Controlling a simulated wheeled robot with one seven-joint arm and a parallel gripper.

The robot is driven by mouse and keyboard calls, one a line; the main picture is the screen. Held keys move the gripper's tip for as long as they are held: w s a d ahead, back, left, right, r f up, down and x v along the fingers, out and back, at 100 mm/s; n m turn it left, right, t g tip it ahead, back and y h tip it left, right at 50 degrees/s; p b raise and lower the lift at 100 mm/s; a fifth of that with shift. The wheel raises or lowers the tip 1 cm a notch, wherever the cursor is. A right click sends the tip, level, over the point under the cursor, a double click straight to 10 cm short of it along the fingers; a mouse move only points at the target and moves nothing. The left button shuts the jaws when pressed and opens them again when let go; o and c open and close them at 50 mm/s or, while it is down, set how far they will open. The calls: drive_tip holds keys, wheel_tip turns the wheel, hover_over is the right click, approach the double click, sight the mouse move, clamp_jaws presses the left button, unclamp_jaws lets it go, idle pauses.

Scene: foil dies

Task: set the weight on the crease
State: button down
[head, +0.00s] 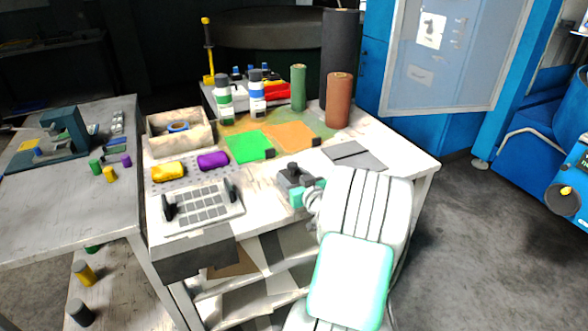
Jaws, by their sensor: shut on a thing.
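My white and teal arm reaches in from the lower right over the white workbench (272,212). My gripper (303,190) is near the bench's front right part, its teal finger parts at a dark grey weight (293,175) with a small knob on top. It is shut on the weight, which looks upright; I cannot tell whether its underside touches the bench. A flat dark grey sheet (356,156) lies to the right and farther back, with a line across it that looks like the crease. The weight is apart from it. My arm hides some bench in front of the sheet.
A green foil sheet (247,146) and an orange one (290,135) lie behind the weight, each with a small dark block. A grey die plate (203,206) with black handles is at left. A brown roll (339,101) and a green roll (298,88) stand at the back.

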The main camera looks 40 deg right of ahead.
drive_tip(key=shift+b, duration=0.3)
drive_tip(key=c, duration=0.5)
unclamp_jaws()
drive_tip(key=shift+f, duration=0.2)
drive_tip(key=shift+s+r+p, duration=0.15)
drive_tip(key=shift+r+p, duration=0.05)
drive_tip(key=shift+p, duration=0.65)
